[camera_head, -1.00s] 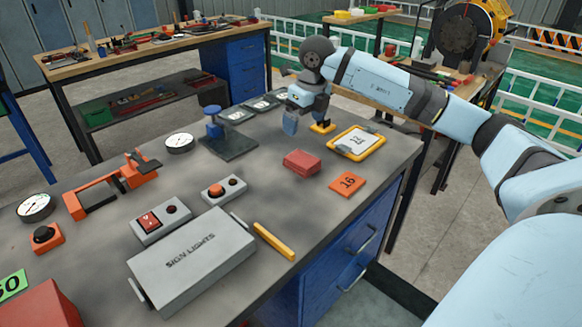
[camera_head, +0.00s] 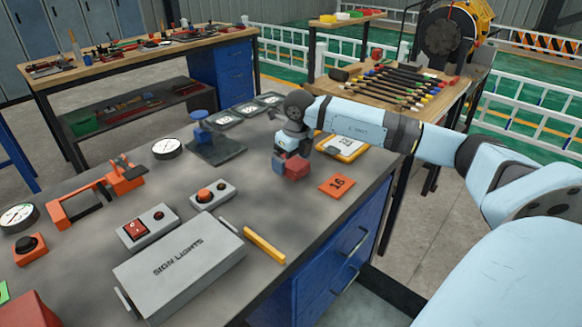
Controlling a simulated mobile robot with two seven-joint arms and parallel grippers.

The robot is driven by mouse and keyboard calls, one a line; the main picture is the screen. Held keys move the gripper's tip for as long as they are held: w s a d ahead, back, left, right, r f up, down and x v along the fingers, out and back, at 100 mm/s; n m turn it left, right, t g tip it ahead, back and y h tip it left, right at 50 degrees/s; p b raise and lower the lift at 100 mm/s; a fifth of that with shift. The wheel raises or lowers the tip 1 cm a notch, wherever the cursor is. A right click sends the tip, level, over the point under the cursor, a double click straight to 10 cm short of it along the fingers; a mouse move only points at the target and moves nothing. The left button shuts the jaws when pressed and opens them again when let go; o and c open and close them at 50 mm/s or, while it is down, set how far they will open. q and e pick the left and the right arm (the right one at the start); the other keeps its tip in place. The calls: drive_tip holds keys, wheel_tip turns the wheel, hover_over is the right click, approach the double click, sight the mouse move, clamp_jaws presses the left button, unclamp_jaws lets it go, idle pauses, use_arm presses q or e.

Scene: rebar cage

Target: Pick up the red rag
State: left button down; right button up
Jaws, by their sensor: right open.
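The red rag (camera_head: 297,167) is a small folded block on the dark workbench top, left of an orange card marked 16. My right gripper (camera_head: 281,166) is down at the rag's left side, with its blue fingers close to it. It is open; whether a finger touches the rag cannot be told. The wrist and gripper hide the rag's back part. My left gripper is not in view.
The orange card (camera_head: 337,186) and yellow-framed clipboard (camera_head: 343,146) lie near the rag. A blue stand (camera_head: 213,148), a grey SIGN LIGHTS box (camera_head: 180,268) and a yellow bar (camera_head: 263,244) are on the workbench (camera_head: 270,215). Bench space in front of the rag is clear.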

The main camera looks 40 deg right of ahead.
drive_tip(key=shift+w+f, duration=0.1)
drive_tip(key=shift+f, duration=0.5)
drive_tip(key=shift+f, duration=0.15)
drive_tip(key=c, duration=1)
